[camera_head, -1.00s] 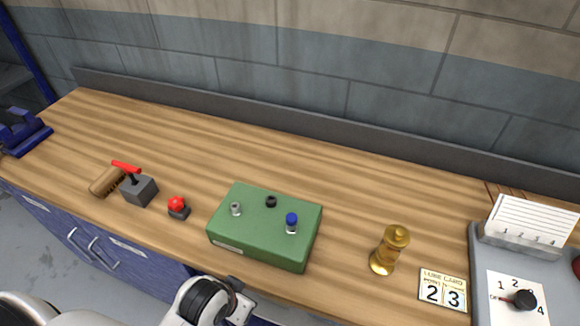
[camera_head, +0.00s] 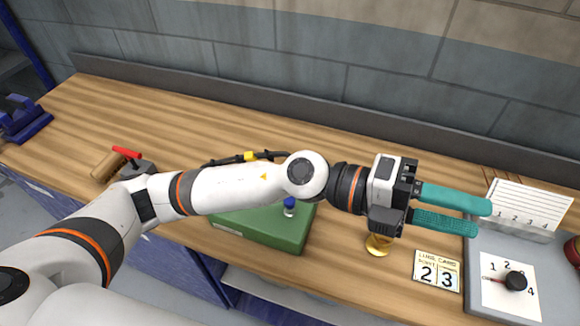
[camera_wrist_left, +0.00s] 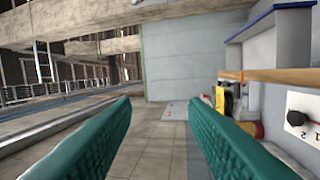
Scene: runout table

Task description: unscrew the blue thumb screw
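The blue thumb screw (camera_head: 289,205) stands upright on top of a green box (camera_head: 268,232) in the head view, just below my left forearm. The arm covers the back of the box and its other fittings. My left gripper (camera_head: 482,218) is to the right of the box, past the screw, with teal fingers pointing right. In the left wrist view its two fingers (camera_wrist_left: 160,103) are wide apart with nothing between them. The screw is not in the left wrist view. My right gripper is not in view.
A brass object (camera_head: 378,245) is mostly hidden under my left gripper. A number card (camera_head: 437,270) and a grey panel with a black knob (camera_head: 516,281) lie to the right. A red-handled lever (camera_head: 127,153) is at the left.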

